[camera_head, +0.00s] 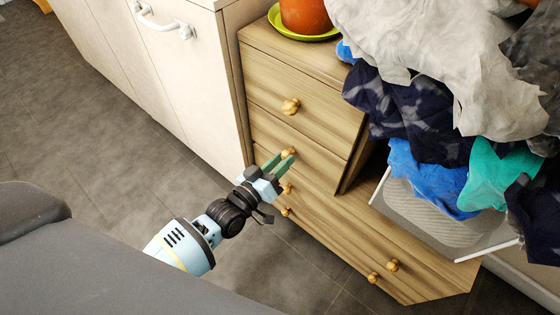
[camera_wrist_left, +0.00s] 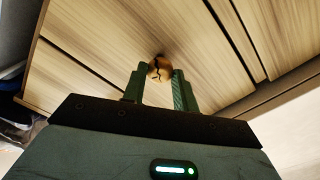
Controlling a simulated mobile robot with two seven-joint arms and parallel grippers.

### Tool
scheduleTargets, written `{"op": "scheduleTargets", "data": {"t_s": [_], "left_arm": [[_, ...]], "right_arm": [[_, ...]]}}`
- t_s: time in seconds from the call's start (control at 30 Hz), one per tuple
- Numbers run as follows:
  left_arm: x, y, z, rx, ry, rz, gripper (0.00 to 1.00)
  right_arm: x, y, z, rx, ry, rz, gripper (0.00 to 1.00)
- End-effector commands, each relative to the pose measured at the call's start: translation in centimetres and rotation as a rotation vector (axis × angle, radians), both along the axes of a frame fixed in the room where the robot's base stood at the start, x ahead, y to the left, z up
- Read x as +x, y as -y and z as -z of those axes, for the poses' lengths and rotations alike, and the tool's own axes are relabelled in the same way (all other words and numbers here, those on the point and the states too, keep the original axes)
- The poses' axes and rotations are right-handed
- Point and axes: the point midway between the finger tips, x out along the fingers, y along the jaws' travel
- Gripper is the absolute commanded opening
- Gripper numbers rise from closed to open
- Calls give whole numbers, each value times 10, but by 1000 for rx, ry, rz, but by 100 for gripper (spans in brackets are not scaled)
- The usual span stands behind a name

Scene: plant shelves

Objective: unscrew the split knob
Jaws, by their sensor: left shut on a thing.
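The split knob is a round wooden knob on a drawer front of the wooden dresser (camera_head: 300,110). It shows in the left wrist view with a dark jagged crack down its face (camera_wrist_left: 159,69). In the head view the knob (camera_head: 288,152) sits at the tips of my left gripper (camera_head: 279,162). My left gripper's green fingers (camera_wrist_left: 160,85) are shut on the knob, one on each side of it. The drawer behind it is closed. My right gripper is in neither view.
Other wooden knobs sit on the dresser, one above (camera_head: 290,106) and several lower down. A heaped laundry basket (camera_head: 432,207) stands at the right. A terracotta pot (camera_head: 305,15) stands on a green saucer (camera_head: 283,33) on top. A white cabinet (camera_head: 185,75) adjoins at the left. The grey floor (camera_head: 110,150) at left is clear.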

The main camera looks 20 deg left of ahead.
Motion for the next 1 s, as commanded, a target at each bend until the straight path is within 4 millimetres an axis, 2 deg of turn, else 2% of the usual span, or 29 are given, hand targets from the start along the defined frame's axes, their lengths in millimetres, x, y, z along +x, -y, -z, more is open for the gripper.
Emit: {"op": "scheduleTargets", "data": {"t_s": [0.43,1.0], "left_arm": [[-6,-2,-1,6,3,-1,10],[-17,-6,-1,6,4,0,10]], "right_arm": [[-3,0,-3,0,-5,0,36],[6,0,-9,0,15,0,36]]}}
